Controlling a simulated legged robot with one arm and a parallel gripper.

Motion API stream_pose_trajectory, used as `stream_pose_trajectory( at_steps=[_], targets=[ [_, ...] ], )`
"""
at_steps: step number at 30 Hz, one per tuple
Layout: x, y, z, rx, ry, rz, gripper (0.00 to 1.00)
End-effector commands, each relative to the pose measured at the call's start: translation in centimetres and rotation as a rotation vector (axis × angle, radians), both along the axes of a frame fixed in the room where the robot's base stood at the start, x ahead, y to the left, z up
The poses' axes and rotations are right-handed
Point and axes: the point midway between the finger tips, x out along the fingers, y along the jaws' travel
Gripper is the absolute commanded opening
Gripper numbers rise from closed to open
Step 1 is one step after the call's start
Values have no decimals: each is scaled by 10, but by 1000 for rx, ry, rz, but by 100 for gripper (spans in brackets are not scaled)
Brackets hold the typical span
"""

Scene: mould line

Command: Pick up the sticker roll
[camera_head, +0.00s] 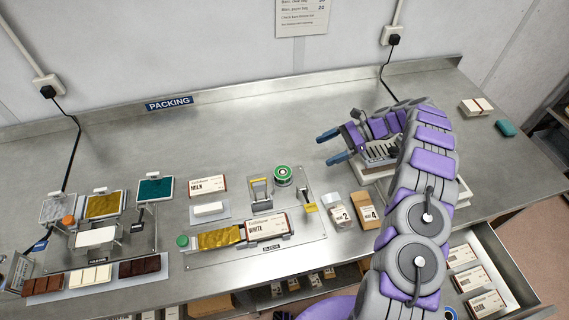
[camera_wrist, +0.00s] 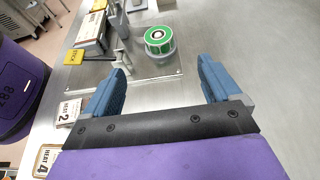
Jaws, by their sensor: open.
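My gripper (camera_head: 332,146) is open and empty, above the bench to the right of the roll. Its two blue fingers (camera_wrist: 165,80) are spread wide in the wrist view.
A stick-labelled yellow tab (camera_head: 310,208) stands close to the roll. A white chocolate box (camera_head: 267,228) lies in front. Two heat-labelled boxes (camera_head: 364,211) stand near the front edge. Bare metal bench (camera_head: 250,120) lies behind the roll. An open drawer (camera_head: 490,275) juts out at right.

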Motion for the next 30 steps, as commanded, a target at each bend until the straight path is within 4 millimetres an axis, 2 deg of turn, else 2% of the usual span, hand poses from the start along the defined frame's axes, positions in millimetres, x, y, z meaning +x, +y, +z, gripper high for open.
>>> stream_pose_trajectory(
  at_steps=[4,8,21,30],
  targets=[
    [-1,4,-6,8,9,-5,90],
    [-5,19,-13,7,9,-4,90],
    [-26,91,-46,4,11,-4,90],
    [-32,110,-54,5,8,-4,90]
  ],
)
